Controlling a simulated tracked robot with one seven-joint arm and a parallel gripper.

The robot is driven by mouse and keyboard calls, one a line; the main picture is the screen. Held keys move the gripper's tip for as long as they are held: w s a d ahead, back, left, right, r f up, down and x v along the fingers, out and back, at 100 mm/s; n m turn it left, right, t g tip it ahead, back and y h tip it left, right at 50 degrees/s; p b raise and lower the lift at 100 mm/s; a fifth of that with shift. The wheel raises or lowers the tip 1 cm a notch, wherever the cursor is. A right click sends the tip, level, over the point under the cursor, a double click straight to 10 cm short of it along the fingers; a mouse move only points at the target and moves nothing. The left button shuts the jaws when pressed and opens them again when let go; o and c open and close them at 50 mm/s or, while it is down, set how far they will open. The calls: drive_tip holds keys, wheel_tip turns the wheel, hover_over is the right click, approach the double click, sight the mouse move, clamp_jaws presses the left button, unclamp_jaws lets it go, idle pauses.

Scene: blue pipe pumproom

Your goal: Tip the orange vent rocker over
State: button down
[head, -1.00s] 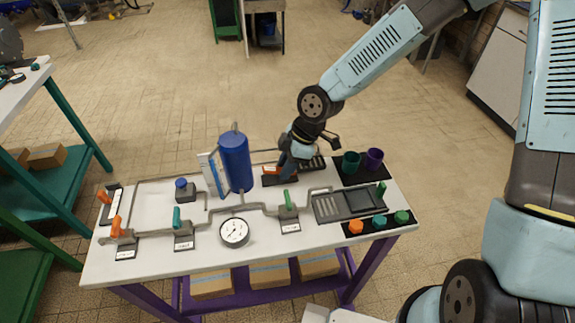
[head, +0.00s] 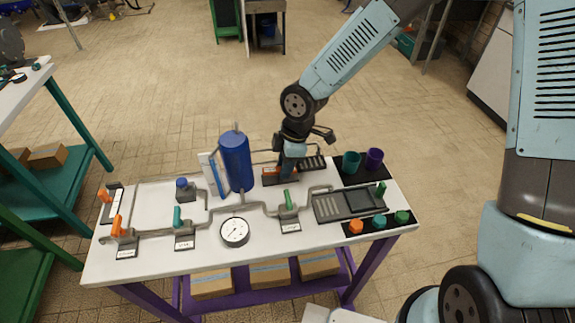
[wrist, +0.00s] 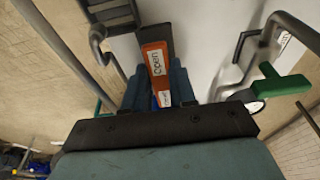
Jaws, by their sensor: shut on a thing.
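The orange vent rocker (wrist: 155,62) shows in the wrist view between my two dark blue fingers, with a white label reading "Open" on its face. It sits on a dark base. In the head view, part of the rocker (head: 270,173) shows at the back of the white table, right of the blue tank. My gripper (head: 287,174) is down over it and hides its right part. In the wrist view my gripper (wrist: 158,88) is shut on the rocker; its lower end is partly hidden between the fingers.
The blue tank (head: 235,160) stands close to the left of my gripper. A green-handled valve (head: 288,201) is in front, also seen in the wrist view (wrist: 270,86). Teal and purple cups (head: 374,158) stand to the right. Grey pipes run around the gripper.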

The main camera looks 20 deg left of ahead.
sight(269, 169)
drive_tip(key=shift+s+a+r+t+h, duration=0.1)
drive_tip(key=shift+a+t+h, duration=0.1)
drive_tip(key=shift+t+h, duration=0.35)
drive_tip(key=shift+w+a+r+t+h, duration=0.1)
drive_tip(key=shift+a+t+h, duration=0.15)
drive_tip(key=shift+h, duration=0.55)
drive_tip(key=shift+s+a+r+t+h, duration=0.15)
drive_tip(key=shift+t+h, duration=0.25)
drive_tip(key=shift+h, duration=0.25)
drive_tip(key=shift+f, duration=0.1)
drive_tip(key=c, duration=1.1)
unclamp_jaws()
drive_tip(key=shift+o, duration=0.9)
drive_tip(key=shift+f, duration=0.1)
drive_tip(key=v, duration=1.3)
drive_tip(key=shift+a+r, duration=0.25)
drive_tip(key=shift+r, duration=0.05)
